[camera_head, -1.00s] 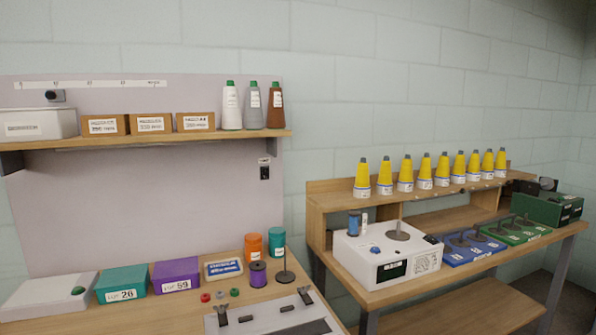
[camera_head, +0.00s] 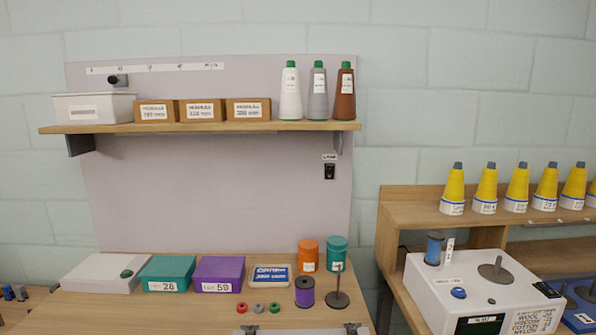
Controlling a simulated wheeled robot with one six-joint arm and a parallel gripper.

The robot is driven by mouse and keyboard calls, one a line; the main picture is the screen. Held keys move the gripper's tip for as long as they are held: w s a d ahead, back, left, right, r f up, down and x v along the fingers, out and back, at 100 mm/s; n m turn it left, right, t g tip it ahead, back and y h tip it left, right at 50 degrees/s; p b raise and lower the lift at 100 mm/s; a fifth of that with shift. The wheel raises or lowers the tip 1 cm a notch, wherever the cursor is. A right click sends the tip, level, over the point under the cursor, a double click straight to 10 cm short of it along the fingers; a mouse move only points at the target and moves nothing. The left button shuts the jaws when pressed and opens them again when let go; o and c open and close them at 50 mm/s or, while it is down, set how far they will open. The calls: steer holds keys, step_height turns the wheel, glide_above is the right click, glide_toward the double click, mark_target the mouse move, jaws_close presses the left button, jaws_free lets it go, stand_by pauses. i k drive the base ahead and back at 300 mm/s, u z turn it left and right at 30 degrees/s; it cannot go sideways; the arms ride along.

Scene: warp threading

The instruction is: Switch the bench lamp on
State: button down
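A small black lamp switch (camera_head: 329,171) is mounted on the pale back panel, under a white label (camera_head: 329,157) that appears to read LAMP. It sits just below the right end of the wooden shelf. I cannot tell from this view which way the switch is set. A dark strip runs along the underside of the shelf, and no glow shows on the panel below it. My gripper is not in view.
The wooden shelf (camera_head: 220,127) juts out above the switch, carrying boxes and three thread cones. Below, the bench (camera_head: 200,312) holds boxes, orange and teal jars (camera_head: 337,252), a purple spool (camera_head: 304,291) and a spindle. The panel (camera_head: 215,195) around the switch is clear.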

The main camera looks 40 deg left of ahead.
mark_target(329, 169)
steer(key=u, duration=0.8)
steer(key=i, duration=1)
steer(key=u, duration=0.75)
